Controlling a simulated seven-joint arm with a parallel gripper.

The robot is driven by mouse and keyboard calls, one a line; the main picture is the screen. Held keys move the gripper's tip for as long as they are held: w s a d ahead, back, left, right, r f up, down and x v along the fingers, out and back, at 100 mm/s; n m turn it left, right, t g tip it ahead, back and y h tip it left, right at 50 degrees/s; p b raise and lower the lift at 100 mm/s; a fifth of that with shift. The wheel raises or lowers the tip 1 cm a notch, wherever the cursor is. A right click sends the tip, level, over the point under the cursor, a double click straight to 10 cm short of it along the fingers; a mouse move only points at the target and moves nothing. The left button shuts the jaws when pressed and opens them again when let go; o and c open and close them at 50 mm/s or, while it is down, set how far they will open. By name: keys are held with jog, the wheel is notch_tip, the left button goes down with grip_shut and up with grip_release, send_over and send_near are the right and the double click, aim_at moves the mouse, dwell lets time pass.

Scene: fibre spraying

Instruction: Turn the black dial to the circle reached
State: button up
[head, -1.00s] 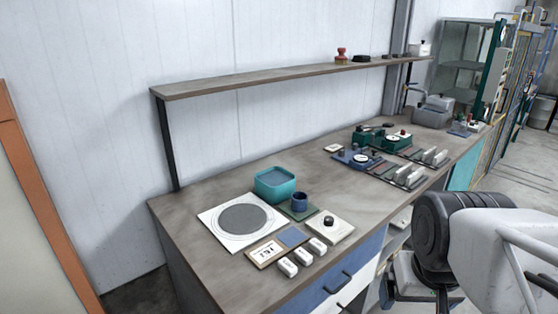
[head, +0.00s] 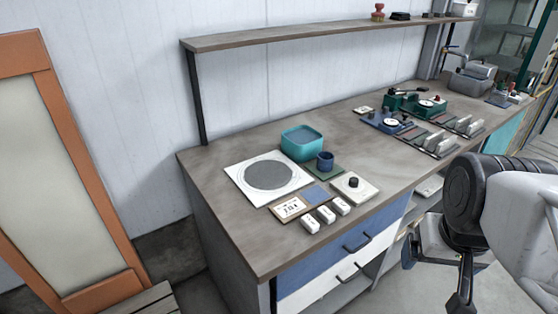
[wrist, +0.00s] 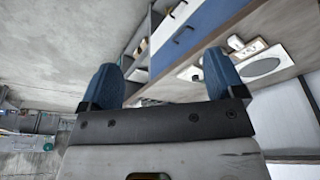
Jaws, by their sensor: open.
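The black dial (head: 353,182) stands on a pale square plate (head: 366,193) near the front edge of the bench in the head view. To its left a white sheet (head: 238,172) bears a large grey circle (head: 269,175). A small framed card (head: 287,208) with dark marks lies in front of the sheet; I cannot read it. My gripper (wrist: 160,85) shows in the wrist view with two blue fingers spread apart and nothing between them. It is away from the dial, and my arm is right of the bench in the head view.
Several white blocks (head: 326,214) line the front edge. Green and blue devices (head: 414,102) sit farther along the bench. A shelf (head: 300,33) runs above.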

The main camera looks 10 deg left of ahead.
jog(key=shift+c, duration=0.2)
jog(key=shift+w, duration=0.1)
jog(key=c, duration=0.5)
jog(key=w+a+r+n, duration=0.1)
jog(key=w+n, duration=0.4)
jog(key=w, duration=0.8)
jog(key=w+a+f+n+g, duration=0.1)
jog(key=w+a+f+n, duration=0.1)
jog(key=w, duration=0.8)
jog(key=w+a+f+n, duration=0.3)
jog(key=w+f+n, duration=0.2)
jog(key=w, duration=0.6)
jog(key=w+a+f+n+g, duration=0.1)
jog(key=w+f+n, duration=0.3)
jog(key=w, duration=0.7)
jog(key=shift+a+f+g, duration=0.15)
jog(key=shift+a+f, duration=0.2)
jog(key=shift+f, duration=0.35)
jog(key=shift+a+f+g, duration=0.15)
jog(key=shift+a+f, duration=0.2)
jog(key=shift+f, duration=0.35)
jog(key=shift+w+a+f, duration=0.1)
jog(key=shift+w+f, duration=0.2)
jog(key=shift+w, duration=0.05)
